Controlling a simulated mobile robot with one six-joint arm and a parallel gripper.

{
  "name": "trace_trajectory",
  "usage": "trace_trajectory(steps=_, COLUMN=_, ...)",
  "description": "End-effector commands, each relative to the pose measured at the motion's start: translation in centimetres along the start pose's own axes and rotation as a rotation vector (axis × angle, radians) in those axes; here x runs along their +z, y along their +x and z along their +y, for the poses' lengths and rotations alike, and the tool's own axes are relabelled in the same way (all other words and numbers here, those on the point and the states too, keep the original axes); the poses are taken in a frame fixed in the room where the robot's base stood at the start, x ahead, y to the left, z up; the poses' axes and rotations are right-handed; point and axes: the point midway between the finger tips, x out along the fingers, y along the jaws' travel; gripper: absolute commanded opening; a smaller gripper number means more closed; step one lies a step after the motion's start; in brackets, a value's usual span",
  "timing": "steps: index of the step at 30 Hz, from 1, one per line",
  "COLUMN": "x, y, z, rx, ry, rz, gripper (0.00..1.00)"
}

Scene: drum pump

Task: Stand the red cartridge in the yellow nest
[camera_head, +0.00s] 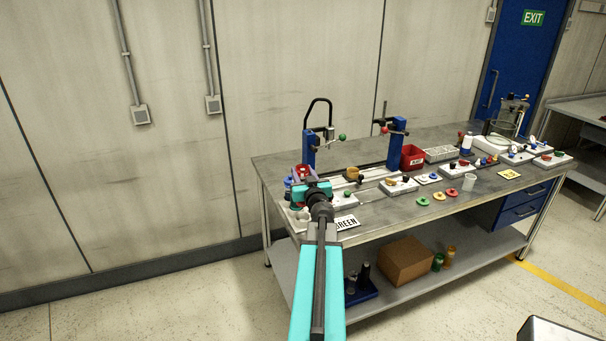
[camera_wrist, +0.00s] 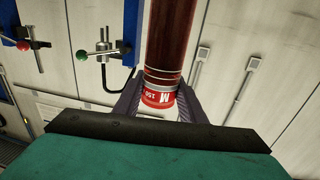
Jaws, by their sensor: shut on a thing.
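My gripper (camera_head: 311,190) is over the left end of the workbench. In the wrist view its two fingers (camera_wrist: 157,103) are shut on the red cartridge (camera_wrist: 170,40), a dark red cylinder with silver bands and a bright red end marked in white. The cartridge runs out of the top of that view, so its far end is hidden.
The blue posts (camera_head: 309,150) (camera_head: 395,150) carry clamp handles. A white fixture block (camera_head: 399,187), a red bin (camera_head: 412,157) and coloured discs (camera_head: 438,196) stand to the right. Bare bench top shows at front right.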

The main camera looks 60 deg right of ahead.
Motion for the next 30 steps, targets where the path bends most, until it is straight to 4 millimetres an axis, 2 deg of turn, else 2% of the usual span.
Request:
trace_trajectory(steps=5, x=0.1, y=0.1, z=-1.1, rx=-0.022, ry=0.0, rz=0.001, gripper=0.0)
trace_trajectory(steps=8, x=0.4, y=0.2, z=-2.6, rx=-0.053, ry=-0.001, rz=0.0, gripper=0.0)
trace_trajectory(steps=11, x=0.7, y=0.2, z=-5.2, rx=-0.103, ry=0.0, rz=0.001, gripper=0.0)
trace_trajectory(steps=20, x=2.1, y=-0.4, z=-15.3, rx=-0.314, ry=0.0, rz=0.0, gripper=0.0)
trace_trajectory(steps=30, x=3.8, y=-3.2, z=-27.0, rx=-0.568, ry=0.0, rz=0.0, gripper=0.0)
